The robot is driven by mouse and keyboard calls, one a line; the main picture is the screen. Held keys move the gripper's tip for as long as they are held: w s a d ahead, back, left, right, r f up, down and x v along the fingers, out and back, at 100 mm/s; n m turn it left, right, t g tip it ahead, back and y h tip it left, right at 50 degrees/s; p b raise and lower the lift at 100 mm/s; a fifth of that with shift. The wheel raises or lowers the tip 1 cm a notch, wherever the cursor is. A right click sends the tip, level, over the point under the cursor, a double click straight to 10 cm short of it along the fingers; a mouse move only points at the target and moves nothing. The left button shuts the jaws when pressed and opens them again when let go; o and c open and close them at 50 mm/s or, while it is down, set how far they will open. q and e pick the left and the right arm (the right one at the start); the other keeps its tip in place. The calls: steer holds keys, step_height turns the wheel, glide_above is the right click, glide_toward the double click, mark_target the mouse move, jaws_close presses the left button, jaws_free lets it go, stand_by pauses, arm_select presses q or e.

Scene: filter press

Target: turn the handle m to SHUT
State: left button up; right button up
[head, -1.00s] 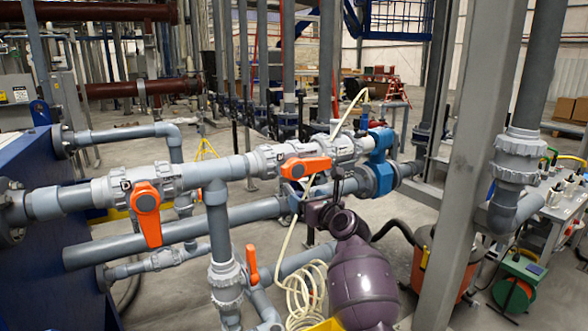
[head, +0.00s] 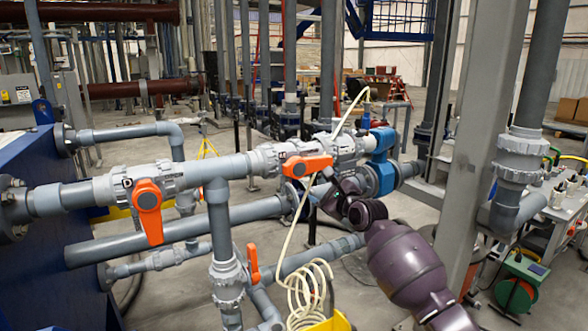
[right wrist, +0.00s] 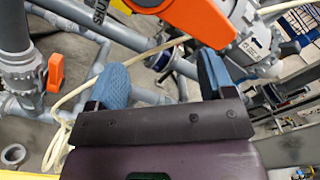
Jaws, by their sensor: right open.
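Three orange valve handles show in the head view; I cannot read which one is marked m. The left handle (head: 147,209) hangs down across the grey pipe. The middle handle (head: 306,166) lies along the pipe and also shows at the top of the right wrist view (right wrist: 196,19). The lower handle (head: 254,265) stands upright beside a vertical pipe and also shows in the right wrist view (right wrist: 55,72). My right gripper (head: 328,178) is just right of and below the middle handle. Its blue fingertips (right wrist: 160,75) are apart, with nothing held between them. My left gripper is not in view.
A blue flanged valve (head: 382,165) sits right of the middle handle. A cream hose (head: 308,292) hangs past the pipes and coils below. A grey steel column (head: 478,150) rises on the right. Another grey pipe (head: 180,231) runs under the main one.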

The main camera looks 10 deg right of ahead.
mark_target(317, 166)
steer(key=w+r+n+b, duration=0.1)
steer(key=w+n+b, duration=0.1)
steer(key=n+b, duration=0.1)
steer(key=w+r+n+b, duration=0.1)
steer(key=w+n+b, duration=0.1)
steer(key=n+b, duration=0.1)
steer(key=w+r+n+b, duration=0.2)
steer(key=w+n+b, duration=0.1)
steer(key=shift+a, duration=0.35)
steer(key=shift+w+a, duration=0.1)
steer(key=shift+w, duration=0.25)
steer(key=shift+r, duration=0.15)
